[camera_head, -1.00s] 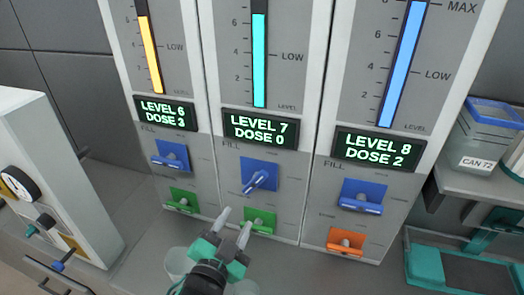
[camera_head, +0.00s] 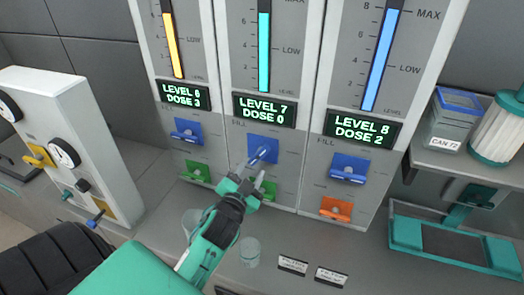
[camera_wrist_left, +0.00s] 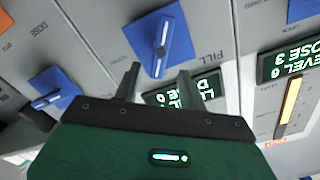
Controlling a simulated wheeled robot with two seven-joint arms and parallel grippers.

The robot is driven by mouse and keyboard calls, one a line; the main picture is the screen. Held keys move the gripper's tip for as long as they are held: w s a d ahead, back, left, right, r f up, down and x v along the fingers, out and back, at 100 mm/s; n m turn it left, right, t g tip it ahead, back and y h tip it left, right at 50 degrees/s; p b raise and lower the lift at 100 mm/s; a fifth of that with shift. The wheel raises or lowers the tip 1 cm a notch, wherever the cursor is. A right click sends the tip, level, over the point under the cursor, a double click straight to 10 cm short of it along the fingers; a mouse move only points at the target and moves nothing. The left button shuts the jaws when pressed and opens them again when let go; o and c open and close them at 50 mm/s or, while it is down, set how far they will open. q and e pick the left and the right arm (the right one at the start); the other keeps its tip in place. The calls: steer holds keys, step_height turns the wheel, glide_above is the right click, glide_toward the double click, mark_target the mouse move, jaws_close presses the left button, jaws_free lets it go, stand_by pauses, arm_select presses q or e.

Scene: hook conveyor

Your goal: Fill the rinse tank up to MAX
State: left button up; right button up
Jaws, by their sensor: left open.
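Three tank panels stand side by side in the head view; no panel name marking the rinse tank is readable. My right gripper is not in view.
The left display (camera_head: 185,96) reads LEVEL 6, DOSE 3; the right one (camera_head: 358,127) reads LEVEL 8, DOSE 2, with MAX above. Blue valves (camera_head: 187,131) (camera_head: 349,168) flank the middle one. A clear cup (camera_head: 250,252) stands below my arm. A gauge box (camera_head: 75,130) is at left.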

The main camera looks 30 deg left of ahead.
mark_target(259, 156)
arm_select(q)
steer(key=p+x, duration=0.1)
steer(key=x, duration=0.5)
steer(key=shift+r+p, duration=0.15)
steer(key=shift+p, duration=0.25)
steer(key=shift+w+a, duration=0.15)
steer(key=shift+w, duration=0.45)
steer(key=shift+w+a+f, duration=0.1)
steer(key=shift+w+f, duration=0.1)
jaws_close()
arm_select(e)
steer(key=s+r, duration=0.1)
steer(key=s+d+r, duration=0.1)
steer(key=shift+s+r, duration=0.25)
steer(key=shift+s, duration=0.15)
